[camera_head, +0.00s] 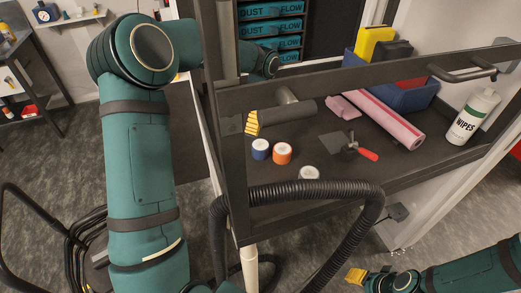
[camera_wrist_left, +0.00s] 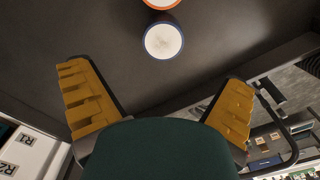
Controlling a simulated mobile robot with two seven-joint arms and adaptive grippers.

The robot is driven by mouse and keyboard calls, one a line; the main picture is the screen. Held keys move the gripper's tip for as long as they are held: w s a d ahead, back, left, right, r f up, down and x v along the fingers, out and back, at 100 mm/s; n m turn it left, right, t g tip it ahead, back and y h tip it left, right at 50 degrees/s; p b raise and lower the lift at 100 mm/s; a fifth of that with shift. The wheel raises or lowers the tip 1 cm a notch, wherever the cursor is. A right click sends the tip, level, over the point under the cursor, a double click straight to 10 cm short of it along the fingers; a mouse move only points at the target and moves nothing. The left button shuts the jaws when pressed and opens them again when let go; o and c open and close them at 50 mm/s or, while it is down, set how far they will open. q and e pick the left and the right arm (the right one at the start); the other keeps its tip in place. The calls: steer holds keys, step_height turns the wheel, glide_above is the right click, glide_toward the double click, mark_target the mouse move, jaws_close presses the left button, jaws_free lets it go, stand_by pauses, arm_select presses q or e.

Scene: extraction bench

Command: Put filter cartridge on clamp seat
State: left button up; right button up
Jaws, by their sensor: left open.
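Short cylinders with pale tops stand on the dark bench: a blue one (camera_head: 260,149), an orange one (camera_head: 282,153) and a whitish one (camera_head: 309,173). I cannot tell which is the filter cartridge. A red-handled clamp (camera_head: 360,149) with a grey metal plate lies to their right; it may be the clamp seat. My left gripper (camera_wrist_left: 157,76) is open and empty, with the blue cylinder (camera_wrist_left: 164,40) beyond its fingertips. In the head view only its yellow finger pads (camera_head: 252,123) show clearly, just behind the blue cylinder. My right gripper (camera_head: 355,275) is low at the right, away from the bench, its opening unclear.
A pink roll (camera_head: 385,120), a blue bin (camera_head: 405,95) and a wipes bottle (camera_head: 472,117) fill the bench's back and right. A dark frame bar (camera_head: 330,88) crosses above. A black ribbed hose (camera_head: 320,188) arches along the front edge. A grey cylinder (camera_head: 290,111) lies behind.

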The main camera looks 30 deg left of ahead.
mark_target(262, 145)
arm_select(q)
step_height(262, 145, down, 6)
steer(key=shift+f, duration=0.1)
steer(key=shift+s+d+f, duration=0.1)
steer(key=shift+f, duration=1.25)
steer(key=shift+s+d+f, duration=0.1)
steer(key=shift+f, duration=1.2)
steer(key=shift+c, duration=0.3)
steer(key=c, duration=1.3)
